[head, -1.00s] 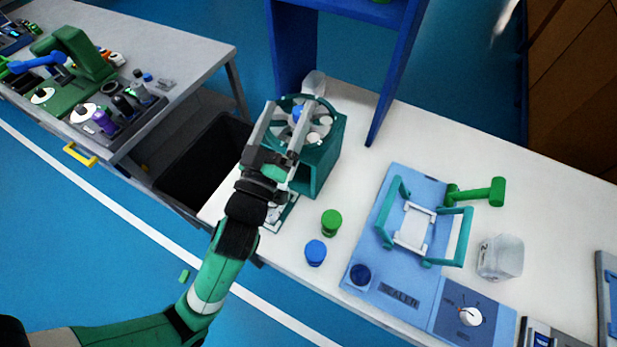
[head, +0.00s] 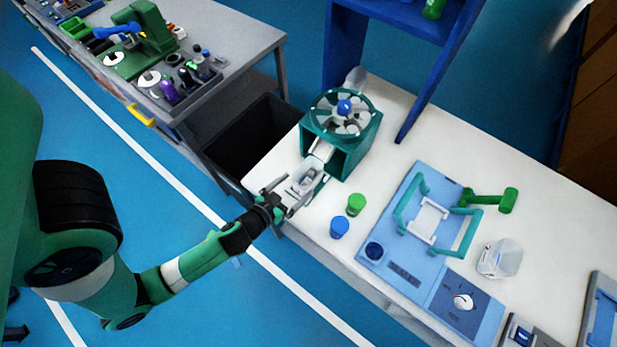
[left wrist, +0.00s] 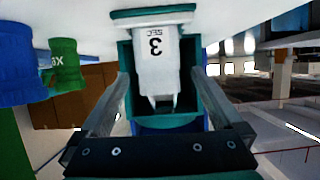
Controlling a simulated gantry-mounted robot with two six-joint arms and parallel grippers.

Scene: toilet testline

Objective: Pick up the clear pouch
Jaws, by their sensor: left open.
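I cannot tell if a finger touches the pouch. My right gripper is not in view.
A green cap (head: 355,204) and a blue cap (head: 340,227) stand right of the chute. A blue sealer (head: 400,245), a green hammer (head: 490,199) and another clear container (head: 500,259) are further right. A black bin (head: 250,138) stands left of the white table.

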